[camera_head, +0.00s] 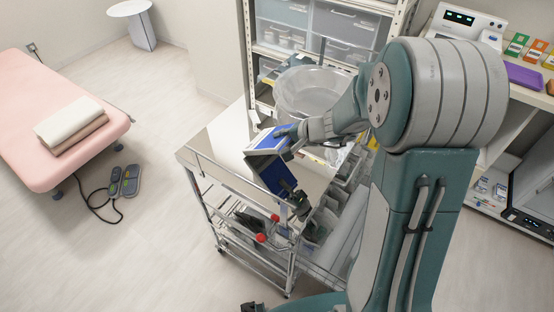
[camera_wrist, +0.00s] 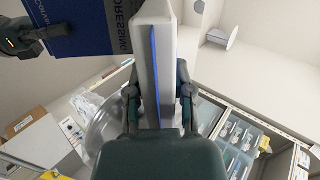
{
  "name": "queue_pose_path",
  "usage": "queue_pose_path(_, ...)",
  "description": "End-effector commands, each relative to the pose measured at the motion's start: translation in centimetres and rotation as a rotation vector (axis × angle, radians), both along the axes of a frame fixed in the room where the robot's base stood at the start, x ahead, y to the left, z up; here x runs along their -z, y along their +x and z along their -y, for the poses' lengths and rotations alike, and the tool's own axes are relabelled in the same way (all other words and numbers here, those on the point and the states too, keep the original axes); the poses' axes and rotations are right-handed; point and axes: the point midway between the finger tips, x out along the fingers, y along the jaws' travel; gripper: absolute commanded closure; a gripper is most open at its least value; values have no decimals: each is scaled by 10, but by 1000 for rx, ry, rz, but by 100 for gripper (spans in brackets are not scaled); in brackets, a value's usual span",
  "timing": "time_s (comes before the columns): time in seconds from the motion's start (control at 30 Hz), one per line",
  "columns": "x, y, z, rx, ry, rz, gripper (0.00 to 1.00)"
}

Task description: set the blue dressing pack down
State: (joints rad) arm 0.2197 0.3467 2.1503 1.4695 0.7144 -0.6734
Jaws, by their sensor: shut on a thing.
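The blue dressing pack (camera_head: 268,174) has a blue face and a pale side edged in blue. In the head view it is tilted over the front part of the trolley. My gripper (camera_head: 290,136) is shut on its upper part. In the wrist view the pale slab (camera_wrist: 154,60) with a blue stripe stands between my fingers, and my gripper (camera_wrist: 158,98) holds both sides. A blue face with "DRESSING" lettering (camera_wrist: 90,28) shows upper left. I cannot tell whether the pack touches the trolley.
The steel trolley (camera_head: 218,150) has bare top to the left of the pack. A clear basin (camera_head: 312,90) is behind my gripper. A dark object (camera_head: 300,204) is close by the pack's lower end. Shelves with drawers (camera_head: 345,25) stand behind; a pink couch (camera_head: 30,105) is at left.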

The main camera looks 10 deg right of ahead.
Motion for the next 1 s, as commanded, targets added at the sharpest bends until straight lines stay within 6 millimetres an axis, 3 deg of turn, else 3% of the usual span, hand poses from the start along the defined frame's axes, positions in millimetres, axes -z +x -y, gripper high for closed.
queue_pose_path(0.3, 2, 0, -1, 0, -1, 1, 100)
queue_pose_path(0.33, 2, 0, -1, 1, -1, 0, 57)
queue_pose_path(0.37, 2, 0, -1, 1, -1, 0, 47)
queue_pose_path(0.73, 1, -1, 0, 2, -1, 1, 47)
queue_pose_path(1.0, -17, -14, 15, 2, -2, 4, 47)
